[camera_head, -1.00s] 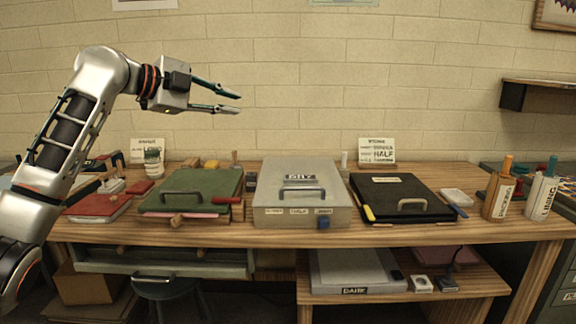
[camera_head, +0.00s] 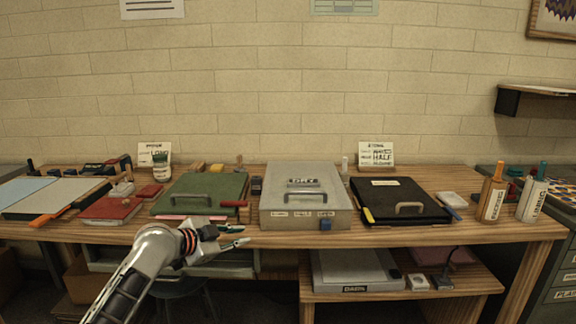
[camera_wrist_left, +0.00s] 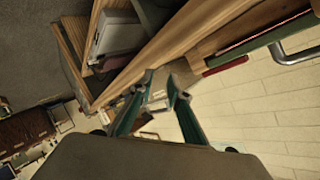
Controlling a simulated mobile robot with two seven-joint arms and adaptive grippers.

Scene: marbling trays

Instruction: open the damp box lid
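A grey box (camera_head: 266,218) stands in the middle of the workbench. Its lid (camera_head: 333,202) is closed, with a bar handle (camera_head: 304,191) near its front and a label behind the handle that I cannot read surely. My left gripper (camera_head: 243,235) is in front of the bench, left of the grey box's front and apart from it. Its fingers point right. In the left wrist view my left gripper (camera_wrist_left: 160,78) has its fingertips apart with nothing held between them. My right gripper is not in view.
A green-lidded box (camera_head: 222,186) is left of the grey box and a black-lidded box (camera_head: 385,191) is right of it. Two bottles (camera_head: 490,203) stand at the right end. Another grey box (camera_head: 338,272) lies on the lower shelf.

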